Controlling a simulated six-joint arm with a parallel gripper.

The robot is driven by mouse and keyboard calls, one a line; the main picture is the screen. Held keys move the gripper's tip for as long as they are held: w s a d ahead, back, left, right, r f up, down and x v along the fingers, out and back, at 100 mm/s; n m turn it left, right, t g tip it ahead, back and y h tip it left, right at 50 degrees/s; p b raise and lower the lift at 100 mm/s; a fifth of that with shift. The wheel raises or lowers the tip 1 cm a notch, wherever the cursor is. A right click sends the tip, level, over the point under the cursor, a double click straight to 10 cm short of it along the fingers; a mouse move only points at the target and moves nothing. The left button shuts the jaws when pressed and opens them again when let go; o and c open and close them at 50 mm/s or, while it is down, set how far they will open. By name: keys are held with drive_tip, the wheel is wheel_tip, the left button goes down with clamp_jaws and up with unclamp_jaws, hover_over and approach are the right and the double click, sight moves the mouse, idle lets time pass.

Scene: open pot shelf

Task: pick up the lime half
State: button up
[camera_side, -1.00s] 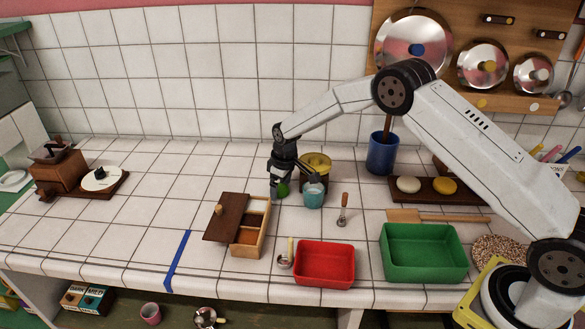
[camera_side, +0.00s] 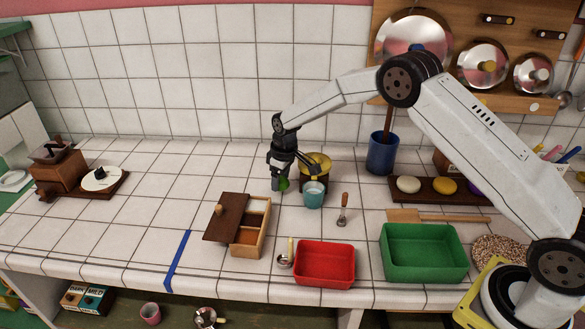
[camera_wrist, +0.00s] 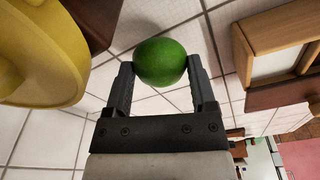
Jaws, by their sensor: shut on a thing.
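The lime half (camera_wrist: 160,62) shows its green rounded skin between my two fingertips in the wrist view. My gripper (camera_wrist: 158,75) is shut on it. In the side view the lime half (camera_side: 284,184) is a small green patch at the lower end of my gripper (camera_side: 280,182), partly hidden by the fingers. It is close above the tiled counter, left of the light blue cup. I cannot tell from the side view whether it touches the tiles.
A yellow bowl (camera_side: 316,162) and a light blue cup (camera_side: 313,195) stand close right of my gripper. A wooden box (camera_side: 240,226) with a partly slid lid lies in front. A red tray (camera_side: 324,265) and a green tray (camera_side: 423,253) are nearer.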

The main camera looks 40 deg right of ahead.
drive_tip(key=s+r, duration=1)
drive_tip(key=s, duration=0.4)
drive_tip(key=shift+d+r, duration=0.15)
drive_tip(key=shift+r, duration=0.1)
idle(0.5)
drive_tip(key=w+d, duration=0.2)
drive_tip(key=w, duration=0.1)
drive_tip(key=w+d, duration=0.3)
drive_tip(key=w+d+r, duration=0.1)
drive_tip(key=w+d, duration=0.1)
drive_tip(key=w, duration=0.1)
drive_tip(key=shift+w+d, duration=0.1)
drive_tip(key=shift+d, duration=0.25)
drive_tip(key=shift+w+d+r, duration=0.15)
drive_tip(key=shift+w+d, duration=0.35)
drive_tip(key=shift+d, duration=0.15)
drive_tip(key=shift+f, duration=0.25)
